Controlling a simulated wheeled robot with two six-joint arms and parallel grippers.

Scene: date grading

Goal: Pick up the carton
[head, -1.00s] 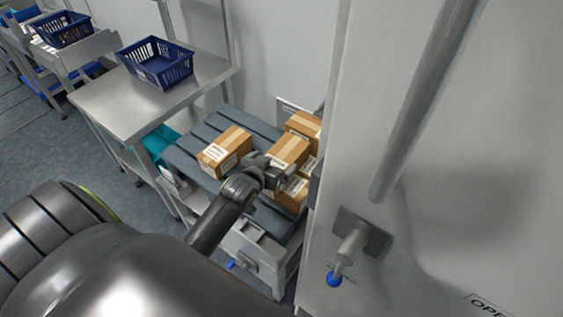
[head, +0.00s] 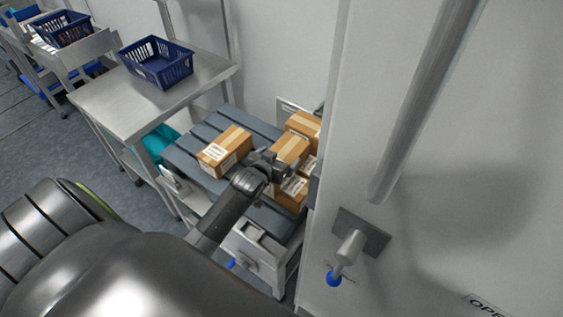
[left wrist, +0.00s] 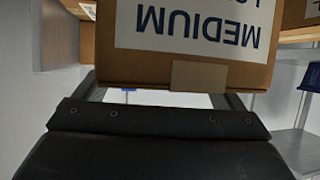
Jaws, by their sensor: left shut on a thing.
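My left gripper (head: 272,166) is shut on a brown carton (head: 292,149) with pale tape, among the stacked cartons at the right end of the grey slatted surface. In the left wrist view this carton (left wrist: 188,66) fills the upper middle, between the gripper's fingers (left wrist: 165,100). Its white label reads MEDIUM upside down. The gripper hides part of the carton in the head view, and I cannot tell there whether it is clear of the cartons below. My right gripper is not in view.
Another carton (head: 224,151) lies left of the gripper on the slatted surface (head: 203,133). More cartons stand behind (head: 303,124) and below (head: 291,191) the held one. A white wall panel (head: 331,150) stands close on the right. A steel table (head: 110,98) bears a blue basket (head: 157,64).

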